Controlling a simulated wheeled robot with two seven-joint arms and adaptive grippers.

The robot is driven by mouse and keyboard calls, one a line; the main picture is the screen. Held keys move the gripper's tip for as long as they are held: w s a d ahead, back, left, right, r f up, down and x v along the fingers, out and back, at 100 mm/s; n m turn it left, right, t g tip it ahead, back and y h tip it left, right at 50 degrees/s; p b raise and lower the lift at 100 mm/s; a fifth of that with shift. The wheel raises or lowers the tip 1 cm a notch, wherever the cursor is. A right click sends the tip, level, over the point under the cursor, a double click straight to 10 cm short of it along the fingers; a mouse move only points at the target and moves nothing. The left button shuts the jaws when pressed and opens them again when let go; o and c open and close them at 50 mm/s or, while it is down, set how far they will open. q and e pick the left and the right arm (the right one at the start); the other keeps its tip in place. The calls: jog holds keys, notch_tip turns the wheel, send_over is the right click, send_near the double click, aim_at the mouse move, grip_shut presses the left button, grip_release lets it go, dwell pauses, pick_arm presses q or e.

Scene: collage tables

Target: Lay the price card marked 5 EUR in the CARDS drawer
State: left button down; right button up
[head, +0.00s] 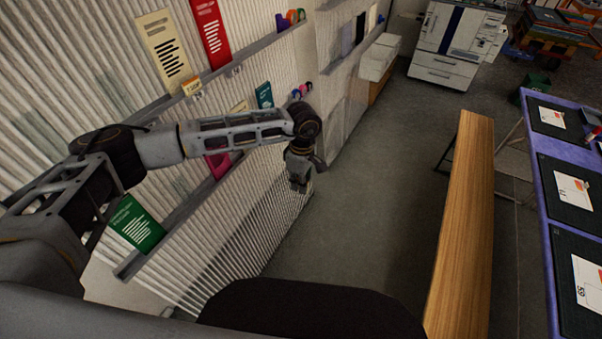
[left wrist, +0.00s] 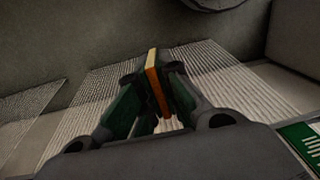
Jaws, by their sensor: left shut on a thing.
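My left gripper (head: 299,183) hangs in front of the corrugated wall, clear of the ledges, with the dark floor behind it. In the left wrist view its two dark fingers (left wrist: 155,95) are shut on a thin card (left wrist: 154,75) with a cream face and an orange edge. The card stands up between the fingertips, almost edge-on, so its marking cannot be read. In the head view the held card cannot be made out. A small orange-topped card (head: 191,87) stands on the upper ledge; its print is too small to read. No drawer marked CARDS can be made out. My right gripper is out of view.
Leaflets stand along the wall ledges, among them a red one (head: 210,30) and a green one (head: 134,224). A wooden-topped bench or table (head: 466,220) stands right of the gripper. A purple table (head: 545,205) with dark mats is at the far right. The floor (head: 370,170) between is clear.

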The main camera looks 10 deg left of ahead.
pick_arm(q)
jog(key=s+f+m, duration=0.4)
jog(key=f+m, duration=0.5)
jog(key=f, duration=0.1)
jog(key=s+a+f+m, duration=0.1)
jog(key=a+f+m, duration=0.1)
jog(key=a+f, duration=0.2)
jog(key=s+a+f+m+t, duration=0.1)
jog(key=s+a+f+m, duration=0.1)
jog(key=a, duration=0.9)
jog(key=shift+s+a+f+m+y, duration=0.25)
jog(key=shift+f+m, duration=0.35)
jog(key=shift+f, duration=0.35)
jog(key=shift+d, duration=0.1)
